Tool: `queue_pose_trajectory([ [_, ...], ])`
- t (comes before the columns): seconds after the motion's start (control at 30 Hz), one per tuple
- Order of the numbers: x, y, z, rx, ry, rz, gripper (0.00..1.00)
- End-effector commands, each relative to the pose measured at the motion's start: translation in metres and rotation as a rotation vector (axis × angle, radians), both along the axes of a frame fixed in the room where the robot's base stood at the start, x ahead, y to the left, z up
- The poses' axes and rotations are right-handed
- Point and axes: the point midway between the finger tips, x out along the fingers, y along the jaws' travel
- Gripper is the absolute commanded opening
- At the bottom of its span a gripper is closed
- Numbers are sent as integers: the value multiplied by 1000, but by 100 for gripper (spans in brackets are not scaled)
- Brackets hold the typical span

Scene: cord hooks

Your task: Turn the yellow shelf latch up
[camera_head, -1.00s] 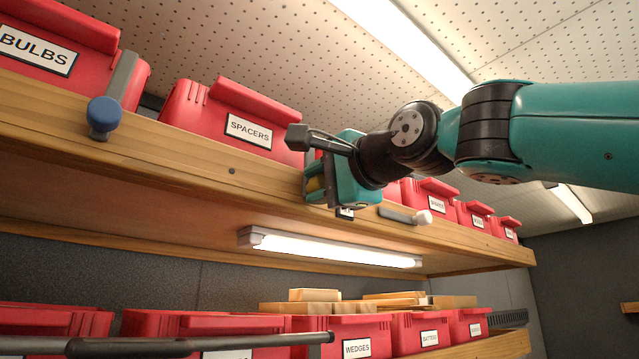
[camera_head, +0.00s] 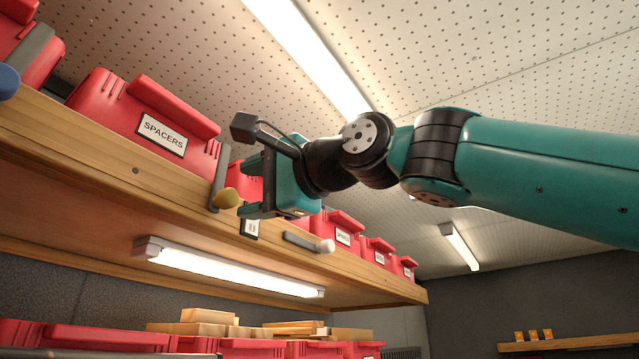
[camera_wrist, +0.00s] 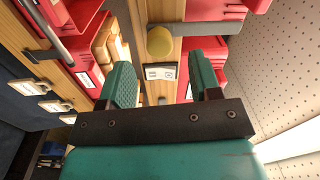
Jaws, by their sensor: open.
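The yellow shelf latch is on the front edge of the upper shelf. Its yellow knob (camera_head: 228,198) is at the lower end of a grey bar (camera_head: 217,170), which stands nearly upright in front of the red bins. In the wrist view the yellow knob (camera_wrist: 160,41) lies ahead of the fingers, with the bar running toward the ceiling side. My gripper (camera_head: 252,188) is open and empty, just right of the knob in the head view and apart from it. In the wrist view the knob shows beyond the gap of my gripper (camera_wrist: 161,75).
A white-knobbed latch (camera_head: 327,246) lies along the shelf edge to the right. A blue-knobbed latch (camera_head: 8,82) is at the far left. Red bins, including SPACERS (camera_head: 150,120), line the shelf (camera_head: 60,140). A lamp (camera_head: 230,270) hangs beneath it.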

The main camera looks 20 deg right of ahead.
Motion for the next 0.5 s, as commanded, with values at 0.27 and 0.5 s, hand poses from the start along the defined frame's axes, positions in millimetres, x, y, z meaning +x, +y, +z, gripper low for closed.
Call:
queue_pose_trajectory([
  [0.27, -54, -50, -7, 3, -3, -6, 58],
  [0.5, -80, -73, -5, 1, -1, -6, 58],
])
